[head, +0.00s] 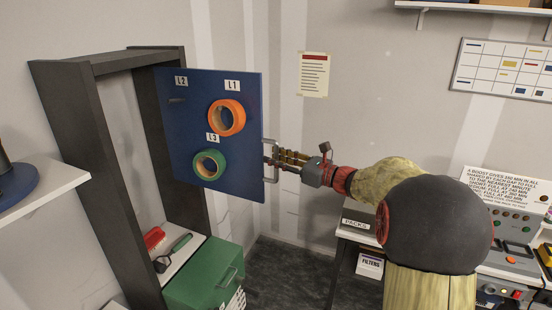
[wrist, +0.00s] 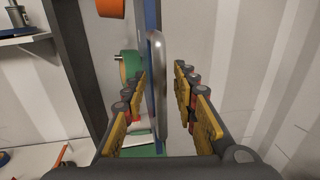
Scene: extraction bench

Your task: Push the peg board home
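The blue peg board (head: 185,130) stands out from a dark frame (head: 60,115) in the head view. It carries labels L1, L2 and L3. An orange ring (head: 239,112) hangs by L1 and a green ring (head: 220,161) by L3. The peg by L2 is bare. A metal handle (head: 276,180) is on the board's right edge. My gripper (head: 273,155) is at this handle. In the wrist view, the handle (wrist: 158,80) stands between the fingers of my gripper (wrist: 158,98), with gaps on both sides. The gripper is open.
A green box (head: 195,280) and a red-handled tool (head: 153,238) are low in the frame. A white shelf (head: 40,185) juts in at left. A bench with a control panel (head: 510,225) is at right. The floor (head: 290,275) between is clear.

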